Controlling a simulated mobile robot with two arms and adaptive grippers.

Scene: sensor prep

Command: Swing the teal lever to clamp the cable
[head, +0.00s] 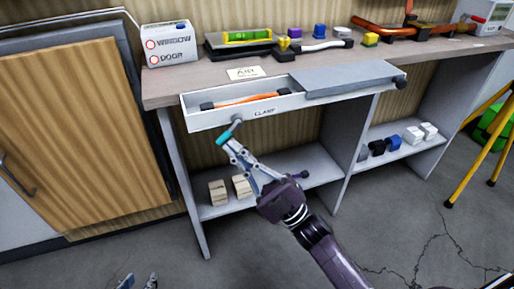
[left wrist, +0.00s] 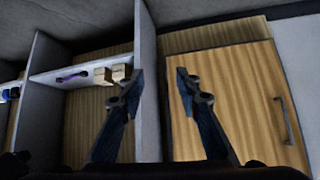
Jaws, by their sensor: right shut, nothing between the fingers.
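The teal lever (head: 222,139) hangs from a grey pivot under the front face of the tray labelled CLAMP (head: 209,118), angled down and left. An orange cable (head: 250,101) with dark ends lies in the open left part of the tray. My right gripper (head: 233,148) is shut and empty, its fingertips right at the lever's lower end; whether they touch it I cannot tell. My left gripper (head: 138,281) shows only its tips at the bottom edge of the head view. In the left wrist view, its fingers (left wrist: 158,80) are apart with nothing between them.
The workbench (head: 165,87) holds a WINDOW/DOOR box (head: 169,46), a yellow-green level (head: 247,36) and small coloured blocks. A shelf below holds wooden blocks (head: 218,192) and a purple-ended rod. A wooden cabinet door (head: 75,130) stands at left. The floor in front is open.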

